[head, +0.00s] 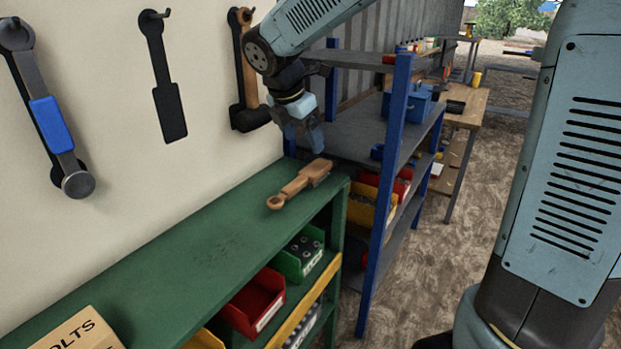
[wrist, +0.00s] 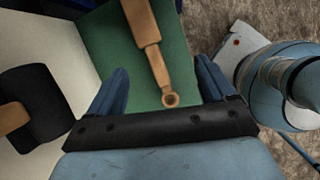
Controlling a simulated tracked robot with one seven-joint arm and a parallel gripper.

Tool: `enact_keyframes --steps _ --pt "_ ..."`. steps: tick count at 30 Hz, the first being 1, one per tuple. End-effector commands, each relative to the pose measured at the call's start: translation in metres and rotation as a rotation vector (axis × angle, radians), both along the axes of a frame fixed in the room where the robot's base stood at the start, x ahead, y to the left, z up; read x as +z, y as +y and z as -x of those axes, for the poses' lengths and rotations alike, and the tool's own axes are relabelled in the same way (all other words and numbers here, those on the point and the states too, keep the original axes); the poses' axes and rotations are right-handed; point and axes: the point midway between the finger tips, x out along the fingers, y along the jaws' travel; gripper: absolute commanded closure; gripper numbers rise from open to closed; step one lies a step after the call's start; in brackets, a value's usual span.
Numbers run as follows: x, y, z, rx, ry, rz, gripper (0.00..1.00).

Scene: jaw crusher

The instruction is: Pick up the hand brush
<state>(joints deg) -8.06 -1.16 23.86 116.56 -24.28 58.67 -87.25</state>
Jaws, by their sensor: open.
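The hand brush (head: 300,183) is a light-brown wooden piece with a ring at the end of its handle and a wider block at the other end. It lies on the green bench top (head: 215,225), near its far end. In the wrist view the brush (wrist: 145,35) runs from the top edge down to its ring between my fingers. No bristles show. My gripper (head: 303,138) is above the brush's wide end, apart from it, and points down. In the wrist view my gripper (wrist: 162,66) has its blue fingers spread, with nothing held between them.
A blue-handled tool (head: 50,120) and a wooden-handled tool with a dark head (head: 248,75) hang on the wall, with an empty black outline (head: 168,95) between them. A blue-framed shelf (head: 385,180) stands close beyond the bench. A carton (head: 75,330) sits at the near end.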

Motion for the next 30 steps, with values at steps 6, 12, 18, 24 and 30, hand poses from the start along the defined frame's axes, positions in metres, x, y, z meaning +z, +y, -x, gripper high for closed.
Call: enact_keyframes --steps 6,12,18,24,30 --pt "-0.011 0.022 -0.014 0.167 0.046 0.057 0.17" --pt "-0.034 0.017 -0.021 0.181 0.052 0.062 0.17" --pt "-0.066 0.009 -0.031 0.18 0.052 0.062 0.17" --pt "-0.086 0.004 -0.038 0.18 0.048 0.061 0.17" --pt "-0.093 0.003 -0.039 0.179 0.048 0.061 0.17"
